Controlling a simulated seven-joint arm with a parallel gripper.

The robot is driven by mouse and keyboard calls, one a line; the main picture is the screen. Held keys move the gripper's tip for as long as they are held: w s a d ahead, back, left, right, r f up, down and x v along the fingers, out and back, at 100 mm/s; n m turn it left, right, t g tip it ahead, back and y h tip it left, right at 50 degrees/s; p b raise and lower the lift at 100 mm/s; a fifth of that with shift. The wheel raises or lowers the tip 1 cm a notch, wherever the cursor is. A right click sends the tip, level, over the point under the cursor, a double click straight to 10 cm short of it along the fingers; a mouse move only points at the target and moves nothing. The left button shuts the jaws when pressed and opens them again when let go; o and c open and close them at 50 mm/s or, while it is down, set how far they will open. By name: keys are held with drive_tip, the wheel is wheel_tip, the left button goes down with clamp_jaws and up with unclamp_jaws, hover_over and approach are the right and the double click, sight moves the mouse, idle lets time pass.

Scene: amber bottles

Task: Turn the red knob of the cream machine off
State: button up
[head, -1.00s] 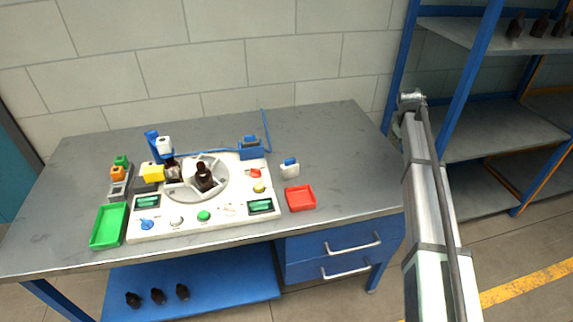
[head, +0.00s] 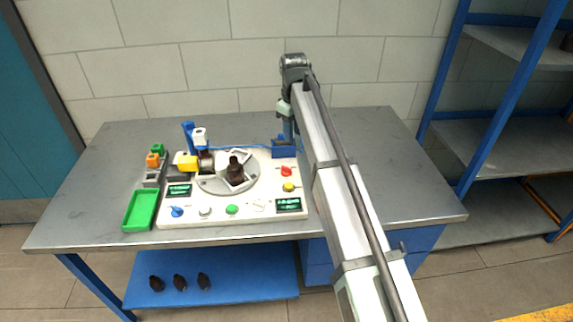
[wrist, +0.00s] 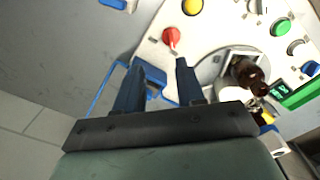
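The cream machine (head: 240,214) sits on the grey table, with a round turntable holding a dark amber bottle (head: 236,170). Its red knob (head: 286,171) is at the machine's right side, above a yellow button (head: 289,187). In the wrist view the red knob (wrist: 171,36) lies just beyond my fingertips, its narrow end toward my gripper. My gripper (wrist: 160,70) is open and empty, its two dark blue fingers apart and not touching the knob. In the head view my gripper hangs over the machine's back right corner, its fingers hard to tell from the blue block there.
A blue block (head: 284,149) with a cable stands at the machine's back right, close to my fingers. A yellow part (head: 186,162) and a blue post (head: 188,136) stand at the back left. A green tray (head: 140,210) lies left. My arm covers the table right of the machine.

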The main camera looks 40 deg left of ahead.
sight(286, 167)
drive_tip(key=f, duration=0.4)
drive_tip(key=s+f, duration=0.1)
drive_tip(key=f, duration=0.4)
drive_tip(key=a+f, duration=0.1)
drive_tip(key=f, duration=0.3)
drive_tip(key=shift+s+a+f, duration=0.1)
drive_tip(key=shift+s+f, duration=0.05)
drive_tip(key=shift+s, duration=0.25)
drive_tip(key=shift+c, duration=0.3)
clamp_jaws()
